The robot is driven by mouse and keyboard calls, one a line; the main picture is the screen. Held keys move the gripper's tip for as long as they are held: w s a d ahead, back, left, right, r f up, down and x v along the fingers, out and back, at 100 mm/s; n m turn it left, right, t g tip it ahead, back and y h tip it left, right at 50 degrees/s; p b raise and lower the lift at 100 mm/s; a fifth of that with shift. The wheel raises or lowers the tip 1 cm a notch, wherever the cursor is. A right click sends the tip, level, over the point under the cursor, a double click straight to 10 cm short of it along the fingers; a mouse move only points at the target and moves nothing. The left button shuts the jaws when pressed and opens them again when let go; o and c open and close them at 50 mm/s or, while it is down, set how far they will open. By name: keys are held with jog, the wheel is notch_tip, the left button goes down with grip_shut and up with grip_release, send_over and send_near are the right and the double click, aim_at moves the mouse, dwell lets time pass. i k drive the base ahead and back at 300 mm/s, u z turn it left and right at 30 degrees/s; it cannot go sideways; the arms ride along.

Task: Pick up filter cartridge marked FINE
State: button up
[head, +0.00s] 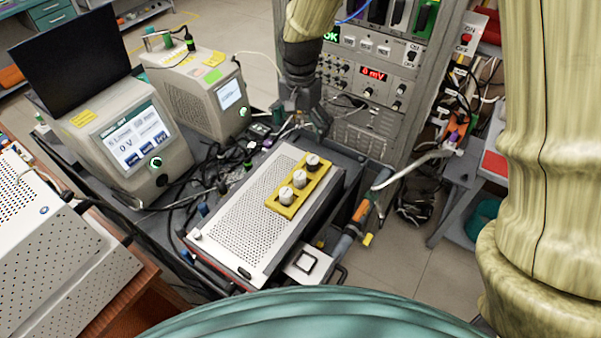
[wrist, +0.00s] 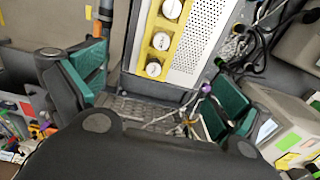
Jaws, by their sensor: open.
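A yellow holder (head: 306,195) lies on a white perforated case and carries three round cartridges in a row. The near cartridge (head: 286,196) and middle cartridge (head: 299,178) look pale; the far cartridge (head: 313,162) looks darker on top. In the wrist view the row shows as a cartridge (wrist: 153,68) at the end closest to my gripper, a middle one (wrist: 161,41) and one at the top edge (wrist: 172,9). Their markings are too small to read, so I cannot tell which is FINE. My gripper (head: 307,118) is open and empty, beyond the far end of the holder; its green-padded fingers (wrist: 155,92) stand wide apart.
The perforated case (head: 240,225) sits on a dark cart. Two instruments with screens (head: 140,140) (head: 215,95) and tangled cables lie left of it. A rack (head: 365,130) with a lit display stands behind. A jointed tool with an orange part (head: 361,211) is at the right.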

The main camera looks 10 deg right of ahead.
aim_at(299, 177)
jog(key=k, duration=1)
